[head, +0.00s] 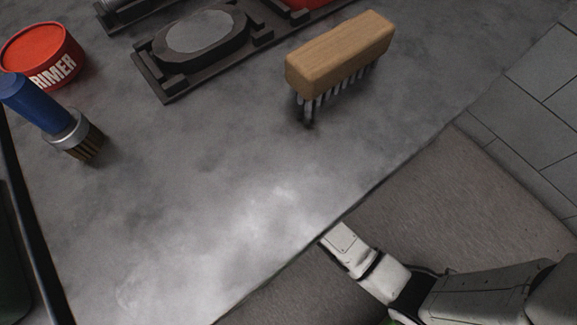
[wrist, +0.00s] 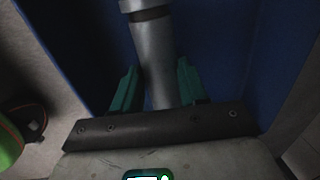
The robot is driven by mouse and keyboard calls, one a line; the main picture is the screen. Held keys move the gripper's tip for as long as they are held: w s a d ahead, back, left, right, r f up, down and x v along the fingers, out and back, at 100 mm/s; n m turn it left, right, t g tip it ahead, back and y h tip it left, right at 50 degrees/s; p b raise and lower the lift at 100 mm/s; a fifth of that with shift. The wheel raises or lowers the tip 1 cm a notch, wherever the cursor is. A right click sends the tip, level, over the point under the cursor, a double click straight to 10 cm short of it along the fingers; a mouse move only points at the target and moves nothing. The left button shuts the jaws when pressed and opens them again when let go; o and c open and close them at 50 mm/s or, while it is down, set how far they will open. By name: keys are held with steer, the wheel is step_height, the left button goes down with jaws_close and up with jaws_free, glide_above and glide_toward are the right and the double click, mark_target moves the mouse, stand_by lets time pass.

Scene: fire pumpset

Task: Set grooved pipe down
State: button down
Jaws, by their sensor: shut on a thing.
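The grooved pipe (wrist: 150,50) is a grey metal tube with a dark groove near its upper end, seen in the wrist view. My gripper (wrist: 157,80) has green fingers, one on each side of the pipe, and is shut on it. The pipe's lower end is hidden behind the dark bar of my gripper. Blue surfaces stand behind and beside the pipe; I cannot tell whether it touches them. Neither the pipe nor my gripper's fingers show in the head view.
The head view shows a grey worktop (head: 200,200) with a red primer tin (head: 42,55), a blue-handled brush (head: 50,115), a wooden-backed wire brush (head: 340,55) and a dark fixture holding an oval grey piece (head: 203,38). The worktop's middle and front are clear.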

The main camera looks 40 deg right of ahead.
steer(key=shift+w+f, duration=0.35)
steer(key=shift+f, duration=0.05)
steer(key=shift+w+f+b, duration=0.15)
steer(key=shift+f+b, duration=0.4)
steer(key=shift+f, duration=0.35)
steer(key=shift+w+f+b, duration=0.15)
steer(key=shift+f+b, duration=0.4)
steer(key=shift+f, duration=0.35)
steer(key=shift+f, duration=0.1)
steer(key=c, duration=0.6)
jaws_free()
